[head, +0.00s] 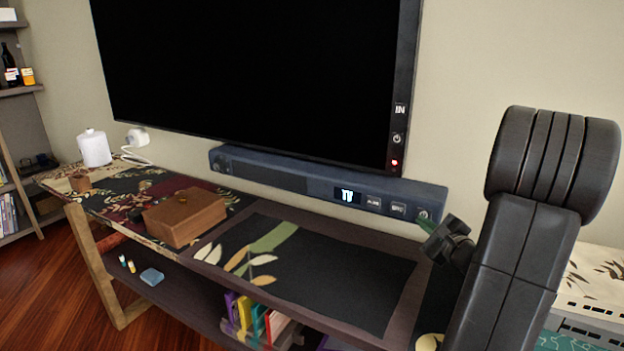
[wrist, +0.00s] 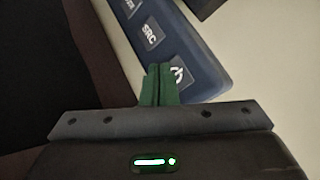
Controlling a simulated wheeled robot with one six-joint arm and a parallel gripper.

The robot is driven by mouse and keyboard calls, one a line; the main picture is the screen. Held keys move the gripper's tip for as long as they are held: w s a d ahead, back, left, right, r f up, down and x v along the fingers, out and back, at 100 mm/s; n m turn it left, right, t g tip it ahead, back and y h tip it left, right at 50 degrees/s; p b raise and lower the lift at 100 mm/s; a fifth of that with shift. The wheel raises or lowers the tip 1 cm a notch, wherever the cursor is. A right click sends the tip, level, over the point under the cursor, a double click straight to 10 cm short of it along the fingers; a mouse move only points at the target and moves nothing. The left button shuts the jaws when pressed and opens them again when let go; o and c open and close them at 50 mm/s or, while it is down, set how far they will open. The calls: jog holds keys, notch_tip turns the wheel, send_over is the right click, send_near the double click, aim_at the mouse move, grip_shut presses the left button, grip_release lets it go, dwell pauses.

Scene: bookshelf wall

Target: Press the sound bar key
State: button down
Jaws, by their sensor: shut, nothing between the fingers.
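The sound bar (head: 268,178) is a long dark blue bar below the TV, with a lit display (head: 347,196) reading "TV". A row of keys sits at its right end: a lettered key (head: 373,202), the SRC key (head: 398,208) and a power key (head: 423,214). In the wrist view the SRC key (wrist: 150,36) and the power key (wrist: 179,76) show on the bar. My gripper (head: 425,224) is shut and empty at the bar's right end. Its green fingertips (wrist: 158,70) lie right beside the power key and partly cover it. I cannot tell whether they touch.
The TV (head: 250,70) hangs just above, with its own buttons and red light on the right edge. A brown box (head: 185,217) and a white jar (head: 94,147) stand on the console at left. The dark mat (head: 330,275) before the bar is clear.

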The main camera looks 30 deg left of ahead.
jog(key=shift+w, duration=0.15)
dwell(0.4)
jog(key=shift+w, duration=0.3)
jog(key=shift+w+b, duration=0.25)
jog(key=shift+b, duration=0.05)
dwell(0.4)
jog(key=shift+s, duration=0.1)
jog(key=shift+s+b, duration=0.4)
jog(key=shift+s, duration=0.2)
jog(key=s+b, duration=0.1)
jog(key=s, duration=0.5)
jog(key=shift+b, duration=0.4)
